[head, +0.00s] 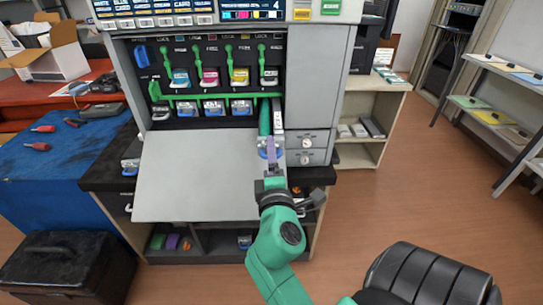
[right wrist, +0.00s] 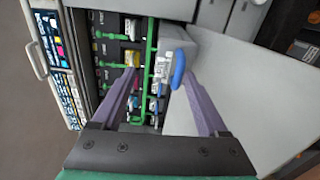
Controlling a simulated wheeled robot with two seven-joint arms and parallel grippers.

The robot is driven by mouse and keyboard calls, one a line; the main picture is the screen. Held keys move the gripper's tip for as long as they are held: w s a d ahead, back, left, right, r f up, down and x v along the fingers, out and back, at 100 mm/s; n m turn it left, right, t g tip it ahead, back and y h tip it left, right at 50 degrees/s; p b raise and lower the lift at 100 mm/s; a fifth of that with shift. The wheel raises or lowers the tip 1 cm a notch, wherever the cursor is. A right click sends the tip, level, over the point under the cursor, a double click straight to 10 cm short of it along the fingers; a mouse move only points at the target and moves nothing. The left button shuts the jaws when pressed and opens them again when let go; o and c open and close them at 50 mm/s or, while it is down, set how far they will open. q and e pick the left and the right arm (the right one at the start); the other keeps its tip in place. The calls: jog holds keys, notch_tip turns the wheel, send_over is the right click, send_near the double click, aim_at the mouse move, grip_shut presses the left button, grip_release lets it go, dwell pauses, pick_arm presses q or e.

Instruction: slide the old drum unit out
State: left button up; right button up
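The drum unit at the right end of the lower row is a pale grey box (head: 278,118) with a white label and a blue handle, sticking out of the printer's open front. In the right wrist view the box (right wrist: 190,43) and its blue handle (right wrist: 178,69) show just beyond my fingers. My right gripper (head: 271,147) is at its front end. In the right wrist view its purple fingers (right wrist: 158,80) are spread, with the handle seen between them; I cannot tell whether either finger touches it. Other drum units (head: 213,107) sit inside the printer. My left gripper is not in view.
The printer's grey front door (head: 195,180) hangs open left of my right arm. Green levers and colored toner cartridges (head: 210,76) are above the drum row. Drawers with round knobs (head: 306,141) are at right. A black chair (head: 425,275) stands at the lower right; open floor lies beyond.

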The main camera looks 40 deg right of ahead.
jog(key=shift+s+f+m, duration=0.1)
jog(key=shift+f+m, duration=0.2)
jog(key=shift+m, duration=0.1)
